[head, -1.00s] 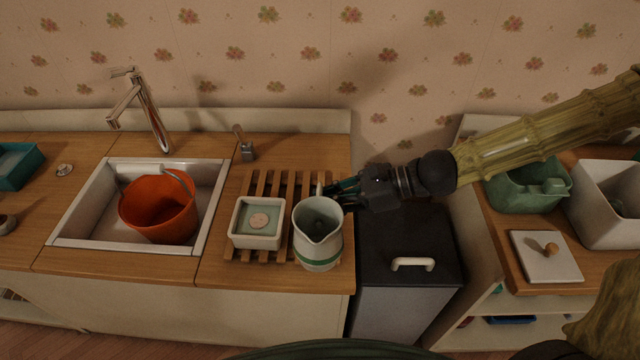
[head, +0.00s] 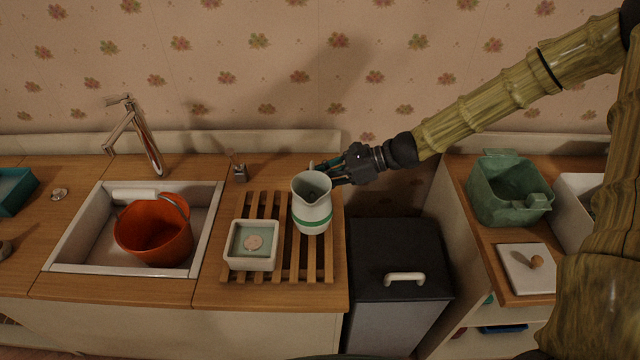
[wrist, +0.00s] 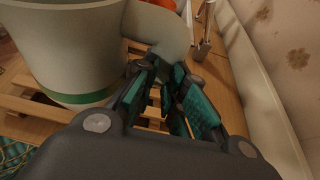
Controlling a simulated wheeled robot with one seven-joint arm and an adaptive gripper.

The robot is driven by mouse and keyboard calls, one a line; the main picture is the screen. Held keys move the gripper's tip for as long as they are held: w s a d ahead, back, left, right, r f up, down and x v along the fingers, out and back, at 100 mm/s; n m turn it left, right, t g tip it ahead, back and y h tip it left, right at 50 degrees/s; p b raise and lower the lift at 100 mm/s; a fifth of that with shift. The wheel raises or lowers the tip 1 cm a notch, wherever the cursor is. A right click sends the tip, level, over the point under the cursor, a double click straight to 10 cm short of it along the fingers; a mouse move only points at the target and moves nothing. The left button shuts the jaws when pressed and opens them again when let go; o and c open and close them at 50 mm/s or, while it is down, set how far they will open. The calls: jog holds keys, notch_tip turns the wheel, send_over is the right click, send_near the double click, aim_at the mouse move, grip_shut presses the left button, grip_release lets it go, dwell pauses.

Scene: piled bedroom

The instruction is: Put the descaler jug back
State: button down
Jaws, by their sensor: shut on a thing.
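The descaler jug (head: 312,212), pale with a green band, is upright over the back right part of the wooden slatted rack (head: 284,272). I cannot tell whether its base touches the slats. My gripper (head: 335,172) is at the jug's back right, shut on its handle. In the wrist view the jug (wrist: 72,50) fills the upper left, and its handle (wrist: 160,38) runs down to my teal-padded fingers (wrist: 165,95). The fingers hide part of the handle.
A square dish (head: 236,262) with a round disc inside sits on the rack, left of the jug. A sink (head: 90,225) holding an orange bucket (head: 150,240) is further left. A dark-lidded bin (head: 385,245) stands right of the counter. A green tub (head: 500,205) is on the right shelf unit.

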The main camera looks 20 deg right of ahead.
aim_at(320, 186)
jog(key=shift+w+f+p, duration=0.15)
jog(key=shift+f+p, duration=0.05)
jog(key=shift+f, duration=0.7)
jog(key=shift+w+f+p, duration=0.1)
jog(key=shift+f+p, duration=0.1)
jog(key=shift+f, duration=0.65)
jog(key=c, duration=1.5)
grip_release()
jog(key=shift+f, duration=0.1)
jog(key=shift+b+v, duration=0.55)
jog(key=shift+v, duration=5.55)
